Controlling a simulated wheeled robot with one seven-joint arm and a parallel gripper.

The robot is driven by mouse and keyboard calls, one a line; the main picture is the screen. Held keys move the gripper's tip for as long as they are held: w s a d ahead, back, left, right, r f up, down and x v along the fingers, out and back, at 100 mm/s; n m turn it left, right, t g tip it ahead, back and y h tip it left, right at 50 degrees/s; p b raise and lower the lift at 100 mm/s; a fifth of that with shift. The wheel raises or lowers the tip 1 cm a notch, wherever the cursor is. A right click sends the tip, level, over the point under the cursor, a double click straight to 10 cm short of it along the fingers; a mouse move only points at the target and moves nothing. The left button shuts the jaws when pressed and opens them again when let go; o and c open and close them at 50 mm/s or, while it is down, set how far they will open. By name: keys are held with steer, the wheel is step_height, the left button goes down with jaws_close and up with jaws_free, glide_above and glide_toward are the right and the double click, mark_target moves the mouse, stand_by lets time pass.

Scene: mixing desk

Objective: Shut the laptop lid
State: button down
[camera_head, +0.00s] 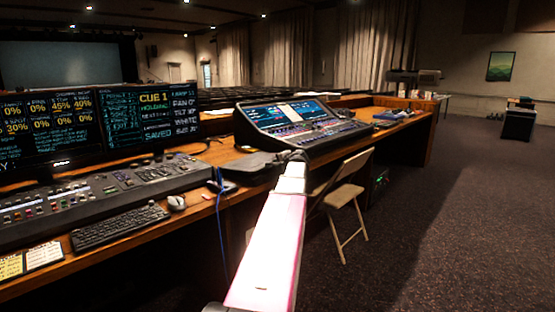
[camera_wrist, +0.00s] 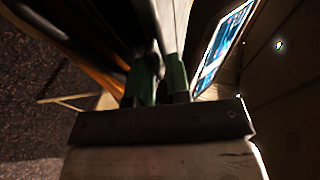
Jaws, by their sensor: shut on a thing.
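A flat dark thing, which looks like the laptop (camera_head: 250,166), lies on the desk left of the mixing console; its lid angle is hard to make out. My gripper (camera_head: 292,157) is at its right end, in front of the console, with the fingertips partly hidden by my own arm. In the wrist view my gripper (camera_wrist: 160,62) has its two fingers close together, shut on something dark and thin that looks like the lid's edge. The view there is too dark to be sure.
The mixing console (camera_head: 300,122) with lit screens stands just behind my gripper. A mouse (camera_head: 176,202), a keyboard (camera_head: 120,227) and a lighting desk (camera_head: 100,196) lie to the left. A folding chair (camera_head: 342,196) stands close at the right.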

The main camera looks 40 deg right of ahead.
steer(key=shift+f, duration=0.35)
steer(key=c, duration=1.3)
jaws_free()
steer(key=shift+w, duration=0.1)
steer(key=shift+o, duration=0.2)
steer(key=shift+r, duration=0.1)
steer(key=v, duration=1)
steer(key=shift+s, duration=0.4)
